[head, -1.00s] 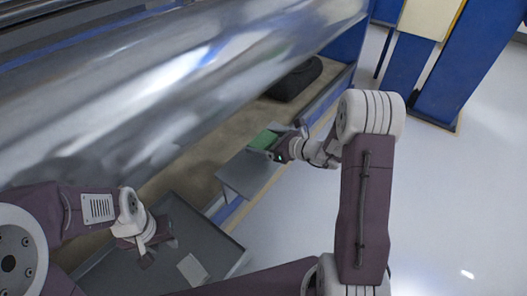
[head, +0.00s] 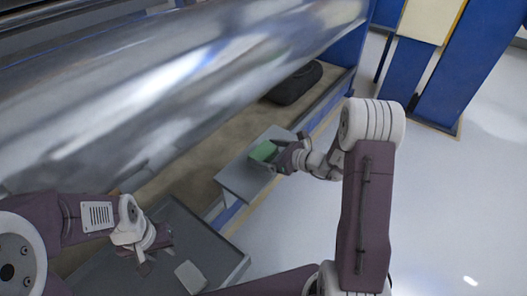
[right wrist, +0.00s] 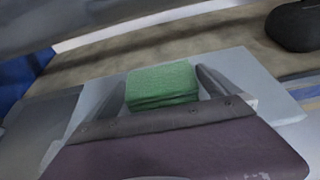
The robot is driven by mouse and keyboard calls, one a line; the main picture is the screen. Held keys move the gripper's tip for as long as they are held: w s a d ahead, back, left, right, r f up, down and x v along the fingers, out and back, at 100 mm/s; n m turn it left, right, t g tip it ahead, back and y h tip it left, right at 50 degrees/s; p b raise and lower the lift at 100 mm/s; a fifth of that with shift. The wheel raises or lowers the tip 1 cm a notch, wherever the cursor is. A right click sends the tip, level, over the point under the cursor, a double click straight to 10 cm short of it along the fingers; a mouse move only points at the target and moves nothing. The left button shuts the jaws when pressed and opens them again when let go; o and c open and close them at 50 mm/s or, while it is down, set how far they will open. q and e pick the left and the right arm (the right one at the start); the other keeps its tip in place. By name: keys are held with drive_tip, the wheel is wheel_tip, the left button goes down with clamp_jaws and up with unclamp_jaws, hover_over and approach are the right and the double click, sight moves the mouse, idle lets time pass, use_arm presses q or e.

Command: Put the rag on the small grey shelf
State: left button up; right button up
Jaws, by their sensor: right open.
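The green folded rag (head: 263,151) lies on the small grey shelf (head: 240,181), towards its far part. In the right wrist view, the rag (right wrist: 162,84) looks like a stack of flat layers, with bare shelf surface (right wrist: 240,75) around it. My right gripper (head: 272,156) is at the rag. In the right wrist view its two fingers (right wrist: 162,92) stand apart, one on each side of the rag, with small gaps beside it. The rag's near edge is partly hidden by my gripper body. My left gripper (head: 146,265) hangs over the grey tray, away from the rag; its jaws are too small to read.
A large shiny metal roller (head: 170,90) runs above the ledge. A dark grey tray (head: 215,250) with a pale grey block (head: 191,277) lies at lower left. A black bag-like object (head: 294,84) sits further along the ledge. Open floor (head: 450,200) lies to the right.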

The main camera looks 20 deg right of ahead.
drive_tip(key=p+v, duration=0.4)
drive_tip(key=v, duration=0.6)
drive_tip(key=s+a+f+n+g, duration=0.2)
drive_tip(key=s+a+n+g, duration=0.75)
drive_tip(key=s+n, duration=0.2)
drive_tip(key=s+d+n+h, duration=0.5)
drive_tip(key=n+h, duration=0.3)
drive_tip(key=n, duration=0.8)
drive_tip(key=shift+s+n, duration=0.15)
drive_tip(key=shift+n, duration=0.2)
